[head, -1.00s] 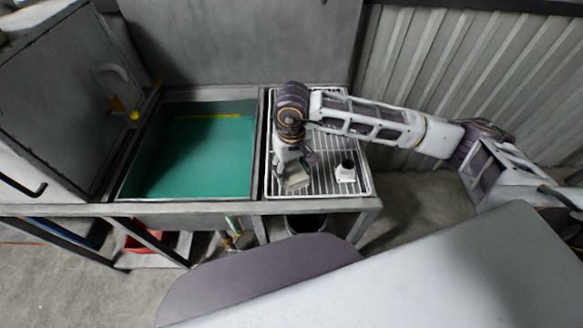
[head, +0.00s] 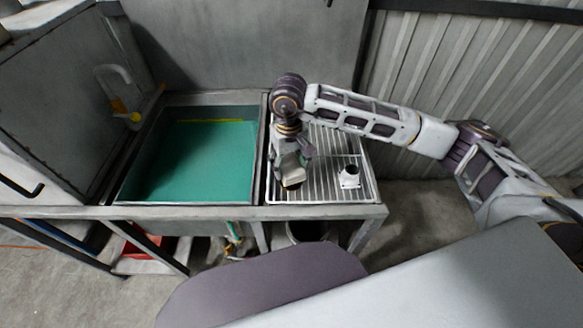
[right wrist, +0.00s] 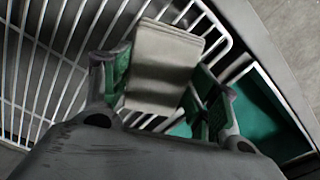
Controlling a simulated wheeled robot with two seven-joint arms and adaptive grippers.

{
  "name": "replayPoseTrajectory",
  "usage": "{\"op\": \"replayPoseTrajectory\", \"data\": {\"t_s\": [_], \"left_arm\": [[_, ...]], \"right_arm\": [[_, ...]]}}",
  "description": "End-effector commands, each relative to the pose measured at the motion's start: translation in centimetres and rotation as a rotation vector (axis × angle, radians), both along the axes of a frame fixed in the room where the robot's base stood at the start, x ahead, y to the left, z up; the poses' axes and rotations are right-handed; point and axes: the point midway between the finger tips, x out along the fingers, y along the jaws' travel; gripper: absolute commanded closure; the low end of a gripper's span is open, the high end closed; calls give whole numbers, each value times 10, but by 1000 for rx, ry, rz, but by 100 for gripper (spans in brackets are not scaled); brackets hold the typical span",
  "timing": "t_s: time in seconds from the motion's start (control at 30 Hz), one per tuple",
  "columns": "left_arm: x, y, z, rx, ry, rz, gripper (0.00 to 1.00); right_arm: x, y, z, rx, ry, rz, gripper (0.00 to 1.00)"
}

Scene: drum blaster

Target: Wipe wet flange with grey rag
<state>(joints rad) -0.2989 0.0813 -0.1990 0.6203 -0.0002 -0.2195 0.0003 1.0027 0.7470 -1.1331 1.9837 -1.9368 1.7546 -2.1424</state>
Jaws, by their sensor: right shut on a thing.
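The grey rag (head: 291,173) is a pale folded piece held low over the wire rack, left of the flange. It also shows in the right wrist view (right wrist: 164,62), between two green-padded fingers. My right gripper (head: 293,158) points down and is shut on the rag; it shows in the right wrist view too (right wrist: 162,92). The flange (head: 349,177) is a small white piece with a dark round opening, standing on the rack to the right of the rag and apart from it. Whether it is wet cannot be told. My left gripper is not in view.
The wire rack (head: 327,190) is bare around the flange. Left of it is an open basin (head: 130,188) with a green inside (head: 205,165). A corrugated wall (head: 500,75) stands behind at the right. A dark bucket (head: 307,231) is under the rack.

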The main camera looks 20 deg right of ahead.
Motion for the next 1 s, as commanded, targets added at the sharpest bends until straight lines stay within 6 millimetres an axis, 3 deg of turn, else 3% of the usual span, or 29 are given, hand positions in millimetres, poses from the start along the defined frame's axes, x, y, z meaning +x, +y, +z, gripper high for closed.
{"op": "replayPoseTrajectory", "data": {"t_s": [0.57, 1.0], "left_arm": [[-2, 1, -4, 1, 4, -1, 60], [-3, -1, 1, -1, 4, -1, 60]], "right_arm": [[7, 1, 0, 0, 0, 0, 59], [7, 1, 23, 0, -1, 0, 59]]}}
